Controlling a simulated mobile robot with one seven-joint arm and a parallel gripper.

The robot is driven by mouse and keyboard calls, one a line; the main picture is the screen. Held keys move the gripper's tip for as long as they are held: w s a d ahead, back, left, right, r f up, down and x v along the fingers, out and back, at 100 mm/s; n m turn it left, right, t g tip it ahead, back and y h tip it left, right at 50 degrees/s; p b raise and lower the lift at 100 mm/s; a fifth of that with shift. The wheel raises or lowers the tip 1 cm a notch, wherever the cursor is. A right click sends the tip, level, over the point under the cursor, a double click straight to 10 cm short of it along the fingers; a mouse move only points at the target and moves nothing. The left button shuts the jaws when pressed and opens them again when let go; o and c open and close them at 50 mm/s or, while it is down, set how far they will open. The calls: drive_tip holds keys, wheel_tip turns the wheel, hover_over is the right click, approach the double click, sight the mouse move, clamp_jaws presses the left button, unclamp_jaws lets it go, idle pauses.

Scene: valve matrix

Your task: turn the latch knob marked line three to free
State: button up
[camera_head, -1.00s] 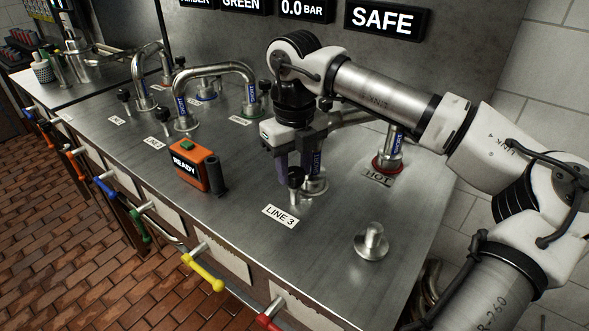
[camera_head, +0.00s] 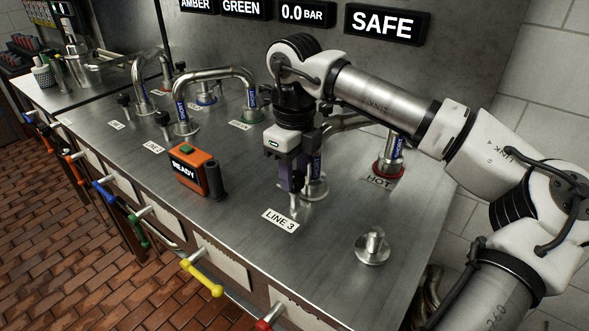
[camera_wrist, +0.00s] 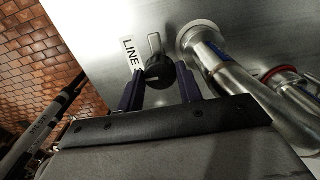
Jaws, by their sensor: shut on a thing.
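The latch knob (camera_wrist: 158,72) is black and round-headed, with a pale metal lever beside it in the wrist view. It stands behind the LINE 3 label (camera_head: 280,221) on the steel counter. My gripper (camera_head: 292,183) points down over it, and its dark purple fingers (camera_wrist: 160,88) are shut on the knob, one finger on each side. In the head view the fingers hide most of the knob; only its lower stem (camera_head: 294,205) shows. The word free is not readable in either view.
A steel pipe with a blue-marked collar (camera_head: 315,175) rises close behind my gripper. An orange READY box (camera_head: 190,170) stands to the left, and a bare metal stub (camera_head: 373,246) to the right. The HOT pipe (camera_head: 389,155) is behind right.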

sight(294, 176)
drive_tip(key=o, duration=1)
drive_tip(key=shift+r, duration=0.15)
wheel_tip(294, 176, up, 14)
drive_tip(key=shift+f, duration=0.2)
